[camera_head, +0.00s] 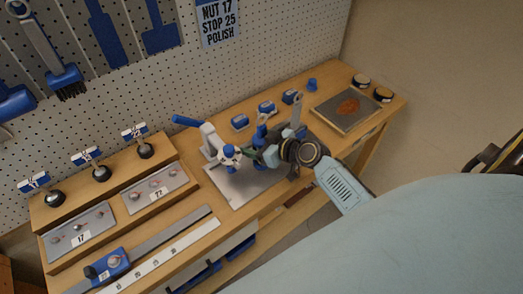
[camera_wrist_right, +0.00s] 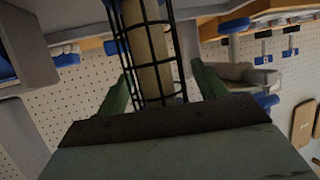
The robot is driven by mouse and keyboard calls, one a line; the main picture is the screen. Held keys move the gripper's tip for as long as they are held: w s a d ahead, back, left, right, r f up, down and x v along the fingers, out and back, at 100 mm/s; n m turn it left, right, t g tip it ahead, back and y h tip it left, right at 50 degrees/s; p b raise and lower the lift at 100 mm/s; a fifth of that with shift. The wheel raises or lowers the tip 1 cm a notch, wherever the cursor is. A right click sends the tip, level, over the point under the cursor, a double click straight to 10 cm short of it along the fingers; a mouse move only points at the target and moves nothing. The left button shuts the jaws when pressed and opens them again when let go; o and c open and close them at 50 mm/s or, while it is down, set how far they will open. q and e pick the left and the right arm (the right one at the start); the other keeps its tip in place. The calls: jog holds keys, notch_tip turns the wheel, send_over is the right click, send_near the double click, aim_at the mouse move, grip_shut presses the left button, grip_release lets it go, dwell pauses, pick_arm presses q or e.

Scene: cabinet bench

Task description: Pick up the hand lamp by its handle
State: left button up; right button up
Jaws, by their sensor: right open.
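The hand lamp shows in the right wrist view as a pale tube inside a black wire cage (camera_wrist_right: 148,60). Its handle cannot be made out there. My right gripper (camera_wrist_right: 160,88) is open, with one green finger on each side of the cage. I cannot tell whether either finger touches it. In the head view my right gripper (camera_head: 256,153) is over the middle of the bench, beside the grey press with the blue lever (camera_head: 211,138). My wrist hides much of what is there, and I cannot pick out the lamp clearly. My left gripper is not in view.
The wooden bench (camera_head: 221,235) runs along a pegboard wall (camera_head: 270,45) with hung tools. A stepped rack with numbered plates (camera_head: 157,190) stands at left. Small blue items (camera_head: 267,108) sit behind the gripper. A tray with a brown patch (camera_head: 347,107) lies at right.

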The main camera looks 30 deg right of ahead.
jog(key=c, duration=1.2)
jog(key=shift+r, duration=0.15)
